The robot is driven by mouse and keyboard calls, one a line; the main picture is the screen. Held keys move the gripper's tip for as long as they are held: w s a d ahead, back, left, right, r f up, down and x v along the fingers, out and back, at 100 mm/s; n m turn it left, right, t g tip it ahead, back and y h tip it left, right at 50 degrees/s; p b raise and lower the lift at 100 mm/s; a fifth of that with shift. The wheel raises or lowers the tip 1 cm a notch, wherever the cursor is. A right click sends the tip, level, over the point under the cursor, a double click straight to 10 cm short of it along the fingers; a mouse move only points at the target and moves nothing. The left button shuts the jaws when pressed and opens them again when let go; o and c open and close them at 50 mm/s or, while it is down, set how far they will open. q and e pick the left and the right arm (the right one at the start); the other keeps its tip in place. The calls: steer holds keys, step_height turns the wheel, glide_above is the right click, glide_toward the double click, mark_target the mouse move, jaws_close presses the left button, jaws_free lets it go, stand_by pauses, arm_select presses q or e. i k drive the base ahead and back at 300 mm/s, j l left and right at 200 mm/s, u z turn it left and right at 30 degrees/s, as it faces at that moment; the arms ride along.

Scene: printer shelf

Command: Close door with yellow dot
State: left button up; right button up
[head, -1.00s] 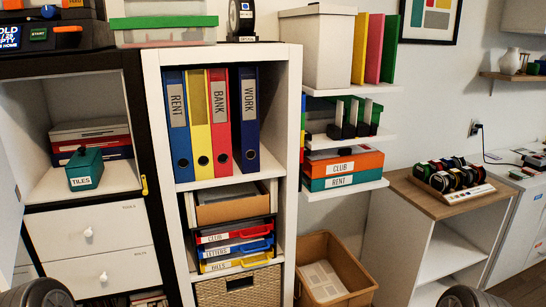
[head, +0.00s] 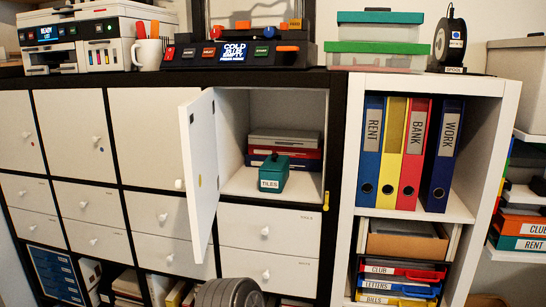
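The door with the yellow dot (head: 202,150) stands open in the head view, swung out toward me from the left side of its compartment. Neither gripper is in view. Only a round grey part of my arm shows at the bottom edge.
Closed white doors (head: 60,130) with coloured dots are to the left, with shut drawers (head: 265,230) below. A binder shelf (head: 345,190) stands to the right. A printer (head: 95,40), mug (head: 148,52) and other devices stand on top. The door's swing space looks clear.

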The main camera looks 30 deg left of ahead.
mark_target(196, 115)
steer(key=j+u, duration=0.2)
steer(key=j, duration=0.4)
steer(key=j+u, duration=0.2)
steer(key=j, duration=0.4)
steer(key=i+j+u, duration=0.2)
steer(key=j, duration=0.35)
steer(key=k+j, duration=0.05)
